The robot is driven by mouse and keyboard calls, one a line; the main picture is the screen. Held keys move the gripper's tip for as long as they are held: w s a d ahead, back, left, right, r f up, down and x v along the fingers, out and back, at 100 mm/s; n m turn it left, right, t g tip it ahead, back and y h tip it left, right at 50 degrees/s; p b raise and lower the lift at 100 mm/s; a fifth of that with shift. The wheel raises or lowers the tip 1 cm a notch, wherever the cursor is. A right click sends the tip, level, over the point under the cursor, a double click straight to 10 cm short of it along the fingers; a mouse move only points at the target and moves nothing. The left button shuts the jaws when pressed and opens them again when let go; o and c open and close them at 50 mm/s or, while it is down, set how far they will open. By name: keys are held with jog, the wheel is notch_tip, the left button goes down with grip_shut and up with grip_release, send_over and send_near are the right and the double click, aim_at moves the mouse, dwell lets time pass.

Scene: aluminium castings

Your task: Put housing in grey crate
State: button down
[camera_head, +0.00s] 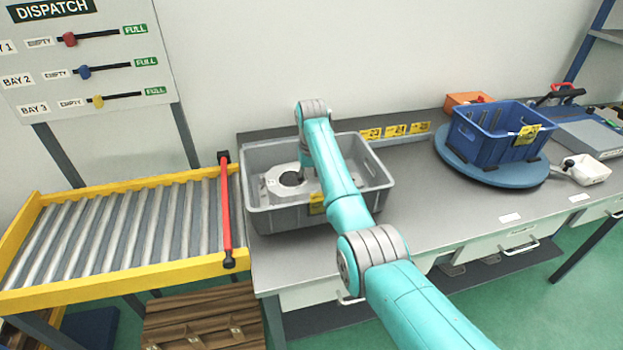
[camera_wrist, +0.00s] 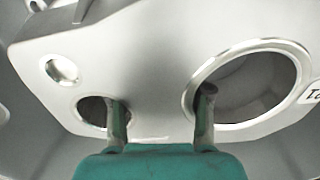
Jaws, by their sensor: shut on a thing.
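The grey crate (camera_head: 260,158) stands on the workbench at its left end, next to the roller conveyor. The housing (camera_head: 273,186), a silvery casting with a large round bore, is inside the crate in the head view. In the wrist view the housing (camera_wrist: 150,60) fills most of the picture. My gripper (camera_wrist: 160,108) is shut on the housing, with one finger in a smaller hole and the other in the large bore. In the head view my arm hides part of the crate and most of the gripper. I cannot tell whether the housing touches the crate floor.
A roller conveyor (camera_head: 120,229) with a red bar (camera_head: 225,205) stands left of the bench. A blue crate (camera_head: 470,145) sits on a round blue turntable (camera_head: 455,171) at right. The bench (camera_head: 430,205) between the crates is clear.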

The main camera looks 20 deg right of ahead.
aim_at(311, 173)
jog(key=shift+r, duration=0.15)
jog(key=shift+c, duration=2.4)
grip_release()
jog(key=shift+f, duration=0.2)
jog(key=shift+r, duration=0.1)
notch_tip(311, 173, up, 12)
